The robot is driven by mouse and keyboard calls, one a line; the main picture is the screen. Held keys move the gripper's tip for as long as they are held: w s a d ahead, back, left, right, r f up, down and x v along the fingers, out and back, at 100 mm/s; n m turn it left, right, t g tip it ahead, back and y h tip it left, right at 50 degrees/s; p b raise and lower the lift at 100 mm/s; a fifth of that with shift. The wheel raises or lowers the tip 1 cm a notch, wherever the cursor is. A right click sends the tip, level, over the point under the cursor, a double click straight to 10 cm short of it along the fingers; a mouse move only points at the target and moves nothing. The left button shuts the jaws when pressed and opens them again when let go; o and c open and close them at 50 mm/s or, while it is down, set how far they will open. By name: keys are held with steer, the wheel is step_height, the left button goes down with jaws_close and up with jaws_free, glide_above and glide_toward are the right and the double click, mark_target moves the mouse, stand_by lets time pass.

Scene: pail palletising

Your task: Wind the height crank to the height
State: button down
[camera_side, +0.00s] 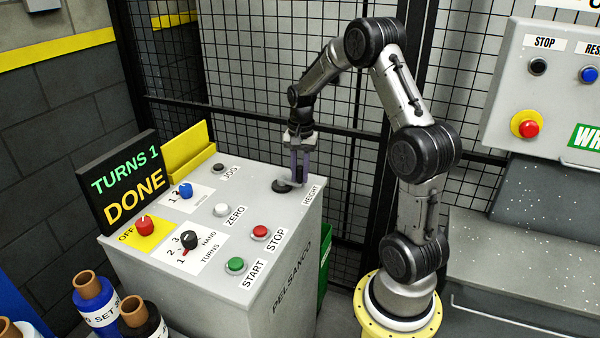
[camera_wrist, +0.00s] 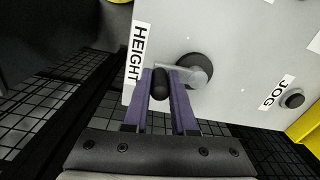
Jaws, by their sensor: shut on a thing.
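The height crank (camera_wrist: 196,72) is a dark round hub with a grey arm and a black knob (camera_wrist: 160,84), beside the HEIGHT label (camera_wrist: 137,52) in the wrist view. In the side view its hub (camera_side: 282,186) shows near the back right corner of the grey console top. My gripper (camera_side: 299,178) points down there, its purple fingers shut on the crank knob; the wrist view shows the knob between the fingertips (camera_wrist: 163,80). The display (camera_side: 125,182) reads "TURNS 1" in green and "DONE" in yellow.
The console (camera_side: 220,275) carries a hand-turns selector (camera_side: 189,240), a red knob (camera_side: 145,225), a blue knob (camera_side: 186,189) and several push buttons, including JOG (camera_side: 218,167). Spools (camera_side: 93,300) stand at lower left. A mesh fence (camera_side: 250,70) rises behind.

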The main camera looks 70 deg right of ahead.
steer(key=shift+a, duration=0.1)
steer(key=c, duration=0.7)
jaws_free()
steer(key=shift+c, duration=0.2)
steer(key=shift+r, duration=0.1)
step_height(320, 180, up, 14)
steer(key=shift+s, duration=0.15)
